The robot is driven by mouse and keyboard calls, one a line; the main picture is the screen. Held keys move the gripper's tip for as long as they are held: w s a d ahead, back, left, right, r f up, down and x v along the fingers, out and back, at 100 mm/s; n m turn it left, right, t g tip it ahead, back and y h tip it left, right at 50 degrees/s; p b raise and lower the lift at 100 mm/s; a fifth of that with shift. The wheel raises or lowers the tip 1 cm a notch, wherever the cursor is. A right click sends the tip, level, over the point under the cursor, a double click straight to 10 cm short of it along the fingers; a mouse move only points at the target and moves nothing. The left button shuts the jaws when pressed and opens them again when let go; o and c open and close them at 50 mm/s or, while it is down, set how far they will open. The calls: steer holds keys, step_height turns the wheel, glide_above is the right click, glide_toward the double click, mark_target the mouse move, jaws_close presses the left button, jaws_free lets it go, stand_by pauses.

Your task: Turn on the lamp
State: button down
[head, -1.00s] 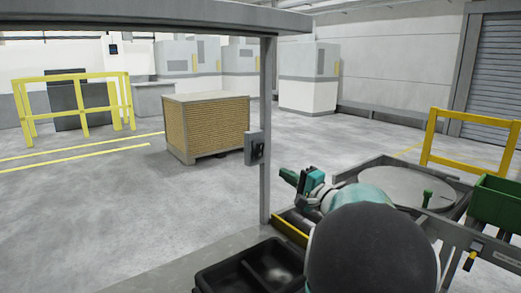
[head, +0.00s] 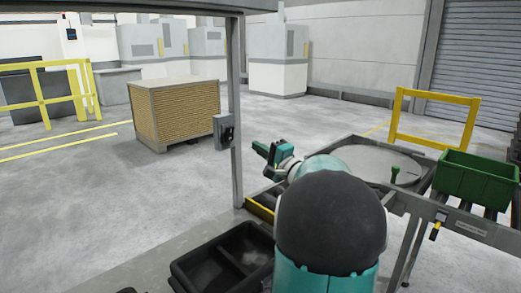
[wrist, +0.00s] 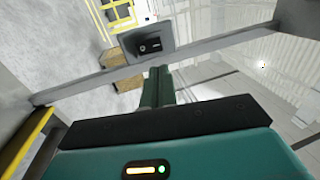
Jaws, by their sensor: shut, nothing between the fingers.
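A grey switch box (head: 224,131) with a dark front is fixed to a thin grey upright post (head: 236,90) in the head view. In the wrist view the switch box (wrist: 148,45) shows a black rocker switch with a white mark. My gripper (head: 258,147) is just right of the post, a little below the switch box. In the wrist view my gripper (wrist: 158,72) has its green fingers shut together and empty, pointing toward the box with a gap left. A grey overhead beam (head: 130,6) tops the post; no lit lamp can be made out on it.
A black divided tray (head: 215,270) lies at the lower middle. A round plate table (head: 375,163) and a green bin (head: 478,178) are at the right. A large tan crate (head: 172,112) stands on the floor behind.

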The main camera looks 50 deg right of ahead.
mark_target(230, 129)
steer(key=x, duration=1)
steer(key=shift+w, duration=0.35)
steer(key=shift+w+r, duration=0.1)
steer(key=shift+w+r+g, duration=0.1)
steer(key=shift+w+g, duration=0.1)
steer(key=shift+g, duration=0.1)
